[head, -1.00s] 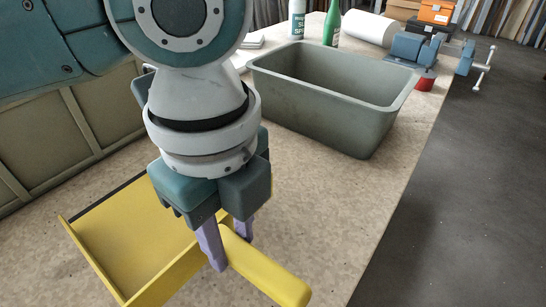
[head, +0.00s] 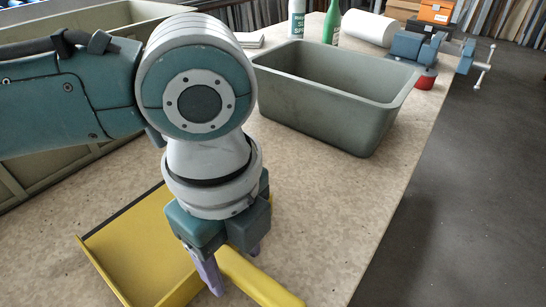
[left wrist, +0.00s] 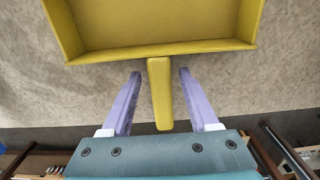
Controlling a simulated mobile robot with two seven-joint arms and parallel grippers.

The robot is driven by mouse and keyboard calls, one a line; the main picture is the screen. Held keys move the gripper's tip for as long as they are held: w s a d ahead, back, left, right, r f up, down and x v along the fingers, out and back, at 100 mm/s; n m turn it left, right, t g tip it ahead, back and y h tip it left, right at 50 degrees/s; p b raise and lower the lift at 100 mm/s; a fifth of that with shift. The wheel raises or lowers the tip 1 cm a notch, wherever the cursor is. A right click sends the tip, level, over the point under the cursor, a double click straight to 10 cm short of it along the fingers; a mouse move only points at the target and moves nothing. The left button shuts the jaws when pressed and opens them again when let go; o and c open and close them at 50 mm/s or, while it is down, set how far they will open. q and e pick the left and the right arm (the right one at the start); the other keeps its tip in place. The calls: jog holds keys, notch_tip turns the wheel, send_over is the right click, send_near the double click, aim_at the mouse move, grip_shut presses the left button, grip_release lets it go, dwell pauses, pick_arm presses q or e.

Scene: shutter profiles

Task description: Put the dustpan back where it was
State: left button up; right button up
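The yellow dustpan (head: 145,245) appears to lie on the worktable, its pan to the left and its handle (head: 262,284) pointing to the lower right. My left gripper (head: 232,270) is over the handle from above, with its purple fingers on either side. In the left wrist view the left gripper (left wrist: 160,76) is open. The dustpan handle (left wrist: 160,95) lies between the fingers with a visible gap on each side. The pan's near wall (left wrist: 160,50) is just beyond the fingertips. My right gripper is not in view.
A grey-green bin (head: 335,105) stands behind the gripper. A large tan crate (head: 50,175) is at the left. A spray can (head: 297,18), a green bottle (head: 332,22), a white roll (head: 368,28) and a blue vise (head: 415,47) are at the back. The table's right edge drops to the floor.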

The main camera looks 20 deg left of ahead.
pick_arm(q)
notch_tip(320, 180, up, 12)
jog(key=p, duration=0.2)
jog(key=s+d+f+n+t+h, duration=0.25)
jog(key=s+d+n+h, duration=0.2)
jog(key=n, duration=0.45)
jog(key=s+a+f+n+y, duration=0.1)
jog(key=s+a+n, duration=0.1)
jog(key=a+n, duration=0.2)
jog(key=s+a+f+n+y, duration=0.2)
jog(key=a+n, duration=0.2)
jog(key=s+a+f+n+t+y, duration=0.1)
jog(key=s+a+n, duration=0.1)
jog(key=a, duration=0.3)
jog(key=shift+s+f+n, duration=0.25)
jog(key=shift+s+n, duration=0.1)
jog(key=shift+n, duration=0.55)
notch_tip(320, 180, up, 44)
jog(key=p, duration=4.4)
